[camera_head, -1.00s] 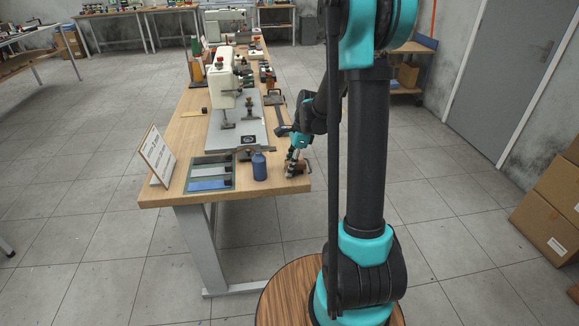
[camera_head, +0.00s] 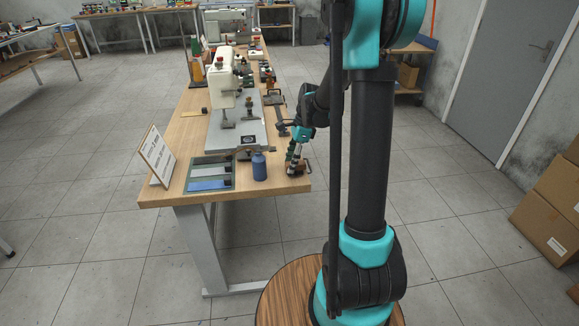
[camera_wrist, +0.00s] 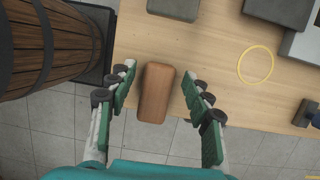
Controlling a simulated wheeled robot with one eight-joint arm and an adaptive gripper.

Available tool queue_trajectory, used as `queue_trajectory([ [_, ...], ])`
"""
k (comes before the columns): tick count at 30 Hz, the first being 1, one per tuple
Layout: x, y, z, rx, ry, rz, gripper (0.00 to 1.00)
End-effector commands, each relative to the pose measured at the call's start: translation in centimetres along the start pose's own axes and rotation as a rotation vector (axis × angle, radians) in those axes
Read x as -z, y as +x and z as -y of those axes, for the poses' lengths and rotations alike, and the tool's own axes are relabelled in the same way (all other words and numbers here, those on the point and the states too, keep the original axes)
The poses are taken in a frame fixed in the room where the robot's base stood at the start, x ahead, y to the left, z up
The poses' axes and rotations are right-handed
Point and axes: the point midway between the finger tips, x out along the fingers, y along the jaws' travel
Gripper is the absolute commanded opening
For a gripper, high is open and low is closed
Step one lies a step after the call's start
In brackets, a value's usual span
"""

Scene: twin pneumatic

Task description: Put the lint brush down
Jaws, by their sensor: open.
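The lint brush, a brown wooden block (camera_wrist: 156,93), lies near the front right corner of the table (camera_head: 165,193). In the wrist view its lower end reaches past the table edge in the picture; I cannot tell whether it rests on the top or overhangs. My gripper (camera_wrist: 157,95) is open, with one green-padded finger on each side of the brush and a visible gap on both sides. In the head view my gripper (camera_head: 294,163) is low over that corner, and the brush there is small and partly hidden by the fingers.
A blue bottle (camera_head: 259,166) stands just left of my gripper. A tray (camera_head: 209,184), a sign (camera_head: 157,155) and a sewing machine (camera_head: 223,90) are farther left and back. The wrist view shows a thin yellow ring (camera_wrist: 241,65) over the tabletop.

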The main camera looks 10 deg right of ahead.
Motion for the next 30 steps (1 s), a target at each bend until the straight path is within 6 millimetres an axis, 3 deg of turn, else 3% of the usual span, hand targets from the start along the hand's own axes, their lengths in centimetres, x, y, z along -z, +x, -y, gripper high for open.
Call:
queue_trajectory([
  [6, 0.0, -4.6, -0.1, 0.001, 0.003, 0.000, 0.51],
  [12, 0.1, -8.0, 0.0, 0.001, 0.002, 0.000, 0.51],
  [20, 0.1, -9.8, -0.5, 0.006, -0.023, -0.005, 0.51],
  [25, 0.6, -8.7, -4.0, 0.059, -0.257, -0.056, 0.51],
  [30, 2.0, -6.2, -10.2, 0.125, -0.690, -0.181, 0.51],
])
